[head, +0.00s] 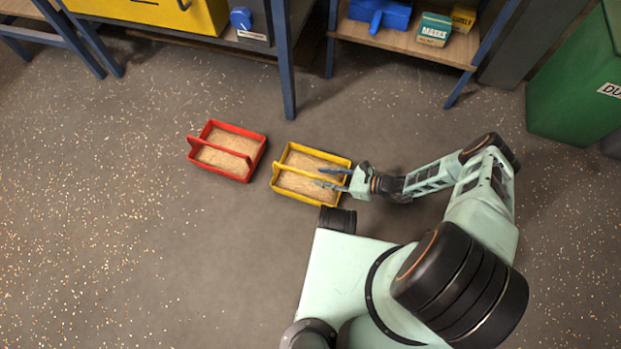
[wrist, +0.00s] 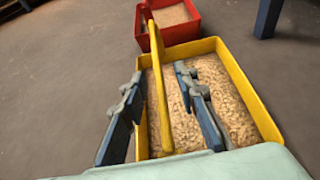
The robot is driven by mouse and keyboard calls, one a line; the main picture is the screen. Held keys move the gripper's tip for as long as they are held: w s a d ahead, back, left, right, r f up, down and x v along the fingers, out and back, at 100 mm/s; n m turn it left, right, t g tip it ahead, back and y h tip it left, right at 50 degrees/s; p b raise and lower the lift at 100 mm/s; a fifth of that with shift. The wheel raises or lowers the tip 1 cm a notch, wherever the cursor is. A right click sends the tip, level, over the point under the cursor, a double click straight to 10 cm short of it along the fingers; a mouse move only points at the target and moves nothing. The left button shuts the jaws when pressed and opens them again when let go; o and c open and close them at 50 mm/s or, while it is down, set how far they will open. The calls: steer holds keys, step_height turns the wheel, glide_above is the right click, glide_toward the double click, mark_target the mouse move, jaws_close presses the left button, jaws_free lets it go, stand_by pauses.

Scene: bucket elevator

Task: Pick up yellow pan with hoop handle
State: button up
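The yellow pan (head: 277,187) stands on the floor, filled with tan grain-like material, with a yellow hoop handle (wrist: 158,90) running along its middle. It also shows in the wrist view (wrist: 262,112). My gripper (head: 318,177) is over the pan from its right side in the head view. In the wrist view its blue fingers (wrist: 158,92) are spread apart, one on each side of the handle bar. Both fingers look clear of the bar. Whether the fingertips reach below the bar's height is hard to tell.
A red pan (head: 259,157) with a similar handle and fill stands close by on the left. Spilled grains dot the floor. A blue-legged bench (head: 287,80), a shelf (head: 400,42) and a green bin (head: 575,95) stand behind.

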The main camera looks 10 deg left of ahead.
mark_target(310, 174)
steer(key=x, duration=0.2)
steer(key=b+x, duration=0.1)
steer(key=x, duration=0.1)
steer(key=shift+a+r, duration=0.1)
steer(key=shift+a, duration=0.3)
steer(key=shift+c, duration=0.6)
jaws_close()
steer(key=shift+r, duration=0.25)
